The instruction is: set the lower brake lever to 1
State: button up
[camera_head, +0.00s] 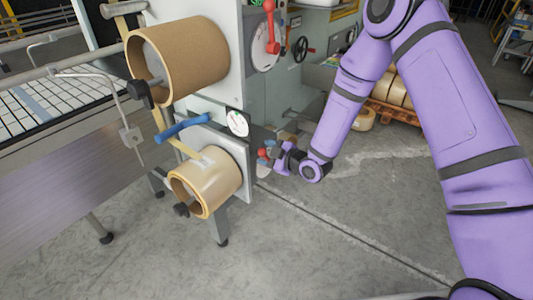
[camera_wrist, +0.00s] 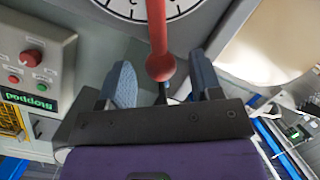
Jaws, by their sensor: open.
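The lower brake lever is red with a round knob (camera_head: 263,153). In the head view it sits low on the machine's side, right of the lower roll, with its dial mostly hidden. In the wrist view the red lever (camera_wrist: 158,35) comes down from the top edge, over a white dial (camera_wrist: 122,8) with dark tick marks. Its knob lies between my two blue-grey fingertips. My gripper (camera_head: 273,158) is open around the knob, with a visible gap on each side. I cannot read the dial's numbers or which mark the lever points at.
A second red lever (camera_head: 270,22) with its own dial stands higher on the machine. A brown roll (camera_head: 190,58) and a smaller tape roll (camera_head: 205,180) project at left. In the wrist view a control panel (camera_wrist: 28,65) with red knobs is close at left. The floor (camera_head: 320,225) in front is clear.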

jog(key=v, duration=1)
jog(key=shift+d, duration=0.15)
jog(key=shift+r, duration=0.1)
jog(key=s+d+r+m+h, duration=0.1)
jog(key=d+r+m+h, duration=0.5)
jog(key=r, duration=0.5)
jog(key=s+d+r+m+h, duration=0.1)
jog(key=d+r+h, duration=0.3)
jog(key=d+r, duration=0.5)
jog(key=s+d+r+m+g, duration=0.1)
jog(key=s+r+m, duration=0.2)
jog(key=s, duration=0.6)
jog(key=s+d+r+m+g+h, duration=0.1)
jog(key=s+r+m, duration=0.3)
jog(key=s, duration=0.5)
jog(key=s+d+r+m+g, duration=0.2)
jog(key=s+r, duration=0.4)
jog(key=s, duration=0.3)
jog(key=shift+s+d+r+m+g, duration=0.25)
jog(key=shift+d+m+g, duration=0.15)
jog(key=shift+m, duration=0.3)
